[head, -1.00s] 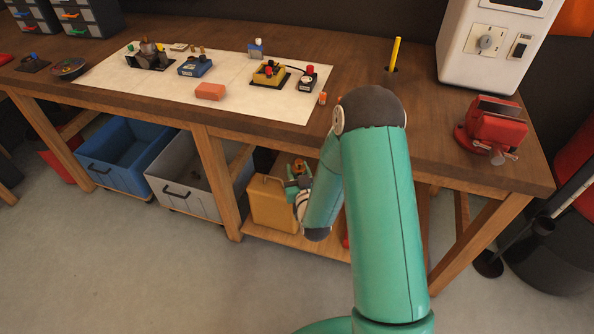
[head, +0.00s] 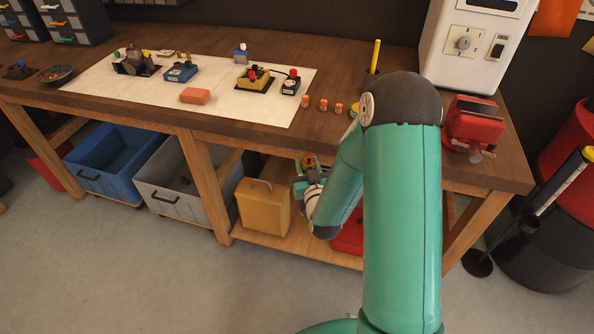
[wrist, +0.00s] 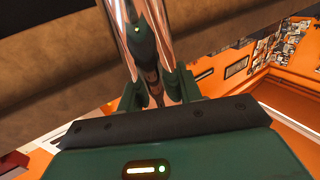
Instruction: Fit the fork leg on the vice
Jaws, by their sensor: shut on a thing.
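The red vice (head: 474,124) stands on the right end of the wooden bench, with its jaws up; my arm partly overlaps the bench to its left. My gripper (head: 304,172) hangs low in front of the bench's lower shelf, partly hidden by my arm. In the wrist view my gripper (wrist: 150,75) has its green fingers closed on a shiny metal tube, the fork leg (wrist: 122,42), which runs up out of the frame. The fork leg's full length and far end cannot be made out in the head view.
A white machine (head: 470,50) stands behind the vice. A yellow stick (head: 375,55) rises from the bench. Small orange pieces (head: 322,105) lie near a white mat (head: 215,108) holding several parts. A tan canister (head: 262,208) is on the lower shelf.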

